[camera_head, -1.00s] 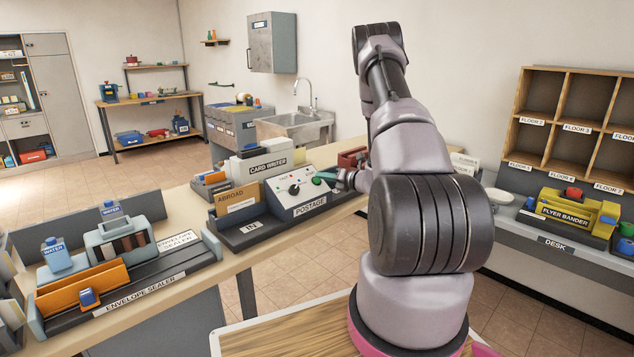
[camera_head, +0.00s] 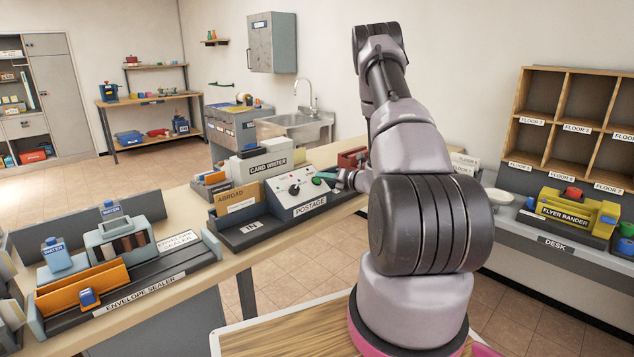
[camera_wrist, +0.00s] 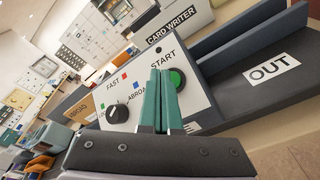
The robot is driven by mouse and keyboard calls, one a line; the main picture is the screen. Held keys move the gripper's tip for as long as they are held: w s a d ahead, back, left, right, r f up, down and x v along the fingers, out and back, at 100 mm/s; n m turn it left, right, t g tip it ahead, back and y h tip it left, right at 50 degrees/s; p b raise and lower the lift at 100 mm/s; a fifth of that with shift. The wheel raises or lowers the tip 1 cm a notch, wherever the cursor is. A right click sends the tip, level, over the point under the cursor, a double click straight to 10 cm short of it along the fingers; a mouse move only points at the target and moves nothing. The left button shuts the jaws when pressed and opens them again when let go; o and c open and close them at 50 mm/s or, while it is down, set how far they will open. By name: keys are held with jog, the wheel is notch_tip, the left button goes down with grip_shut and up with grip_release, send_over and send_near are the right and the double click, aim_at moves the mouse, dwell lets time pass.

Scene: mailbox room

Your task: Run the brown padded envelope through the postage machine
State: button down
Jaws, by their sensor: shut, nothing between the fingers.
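The postage machine (camera_head: 300,194) stands on the long counter, with a dark IN tray (camera_head: 232,238) on its left and an OUT tray (camera_wrist: 245,95) on its right. A brown piece marked ABROAD (camera_head: 237,197), which looks like the padded envelope, stands upright at the IN side; it also shows in the wrist view (camera_wrist: 81,109). The machine's panel has a black dial (camera_wrist: 118,113) and a green START button (camera_wrist: 177,78). My gripper (camera_wrist: 160,72) is shut and empty, its teal fingertips at the START button and partly covering it. I cannot tell whether they touch it. The visible part of the OUT tray is empty.
The card writer (camera_head: 267,162) stands just behind the machine. The envelope sealer (camera_head: 130,275) is on the counter to the left. A desk with a yellow flyer bander (camera_head: 570,212) is at the right. Open floor lies between counter and desk.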

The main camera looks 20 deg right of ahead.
jog(key=shift+f, duration=0.1)
jog(key=shift+w+f, duration=0.25)
